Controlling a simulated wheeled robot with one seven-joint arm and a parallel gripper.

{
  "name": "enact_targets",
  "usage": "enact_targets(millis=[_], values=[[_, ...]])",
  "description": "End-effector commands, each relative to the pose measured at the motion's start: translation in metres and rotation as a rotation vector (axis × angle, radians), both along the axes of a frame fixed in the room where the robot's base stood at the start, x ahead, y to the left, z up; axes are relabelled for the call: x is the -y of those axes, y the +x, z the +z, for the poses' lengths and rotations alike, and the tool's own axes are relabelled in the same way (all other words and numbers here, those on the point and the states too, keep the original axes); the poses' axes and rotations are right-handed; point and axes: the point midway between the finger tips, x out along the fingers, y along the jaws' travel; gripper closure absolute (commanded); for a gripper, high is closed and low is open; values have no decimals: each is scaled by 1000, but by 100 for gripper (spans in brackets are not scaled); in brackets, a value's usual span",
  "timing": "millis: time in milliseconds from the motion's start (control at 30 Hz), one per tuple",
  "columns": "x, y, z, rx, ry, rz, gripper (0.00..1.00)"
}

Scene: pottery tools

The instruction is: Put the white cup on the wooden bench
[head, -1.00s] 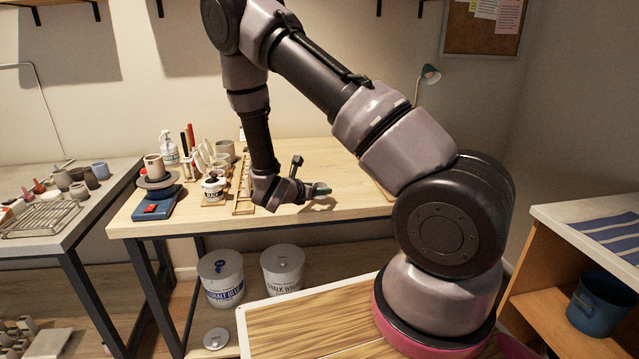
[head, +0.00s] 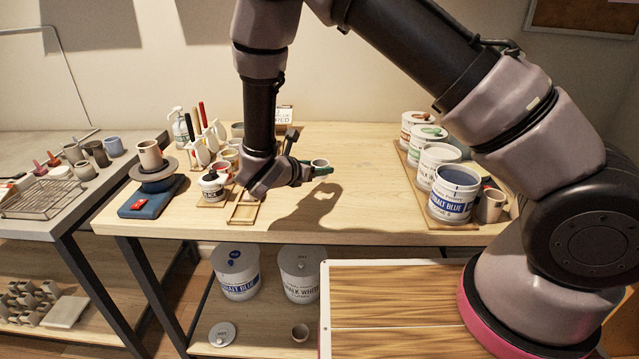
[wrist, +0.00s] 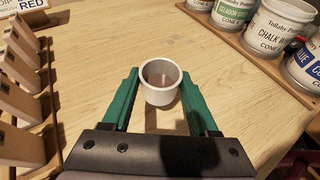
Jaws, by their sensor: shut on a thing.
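The white cup (wrist: 160,84) sits upright between the green fingers of my gripper (wrist: 162,95) in the wrist view, and the gripper is shut on it. In the head view the small white cup (head: 320,162) shows at the tip of my gripper (head: 316,170). The wooden bench (head: 365,150) has a pale top and dark metal legs. The cup is over the middle of its top. A shadow falls on the bench top in front; I cannot tell how large the gap under the cup is.
Glaze buckets (head: 453,192) stand on a board at the bench's right, with a cup (head: 490,205) beside them. A blue scale (head: 152,197), a small jar (head: 212,186) and tools crowd the left. A wooden rack (head: 243,212) lies near my gripper. The bench middle is clear.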

Motion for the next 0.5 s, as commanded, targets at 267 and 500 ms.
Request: enact_targets(millis=[267, 500], values=[[0, 0, -28, -1, -2, 0, 97], [0, 1, -48, 2, 1, 0, 97]])
